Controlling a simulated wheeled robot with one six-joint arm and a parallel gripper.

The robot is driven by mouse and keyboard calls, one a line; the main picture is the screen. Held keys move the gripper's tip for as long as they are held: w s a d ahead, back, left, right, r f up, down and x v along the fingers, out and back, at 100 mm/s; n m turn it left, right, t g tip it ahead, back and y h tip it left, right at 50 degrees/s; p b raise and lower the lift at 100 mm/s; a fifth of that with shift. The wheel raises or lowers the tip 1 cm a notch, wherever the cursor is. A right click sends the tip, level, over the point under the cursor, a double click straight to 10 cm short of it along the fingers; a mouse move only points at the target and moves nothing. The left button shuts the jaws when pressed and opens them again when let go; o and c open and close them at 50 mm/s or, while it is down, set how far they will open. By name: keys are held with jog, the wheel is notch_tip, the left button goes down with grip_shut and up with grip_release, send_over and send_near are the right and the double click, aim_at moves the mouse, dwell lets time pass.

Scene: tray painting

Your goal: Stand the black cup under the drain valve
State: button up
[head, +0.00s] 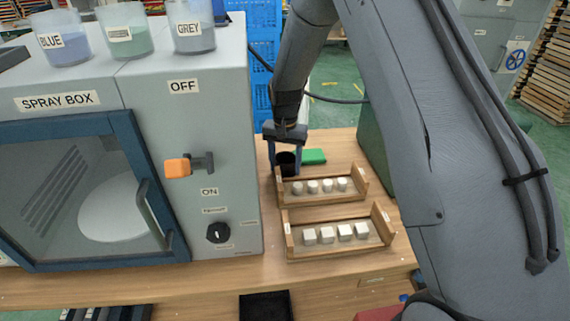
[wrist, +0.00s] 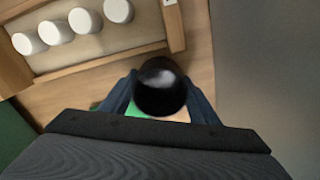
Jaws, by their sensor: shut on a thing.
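The black cup (head: 287,168) is between the blue fingers of my gripper (head: 286,158), at the back of the wooden table beside the spray box. In the wrist view the cup (wrist: 160,88) is seen from above, and my gripper (wrist: 160,100) is shut around it with a finger on each side. I cannot tell whether the cup's base touches the table. I cannot make out a drain valve in either view.
Two wooden trays (head: 318,197) with white pieces stand right in front of the cup. A green block (head: 314,156) lies behind it. The spray box (head: 187,130), with an orange-handled lever (head: 178,167), stands left. A black tray (head: 266,305) shows below the table's front edge.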

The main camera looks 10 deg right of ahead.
jog(key=o, duration=0.6)
jog(key=shift+f, duration=0.15)
jog(key=o, duration=0.5)
jog(key=shift+c, duration=0.2)
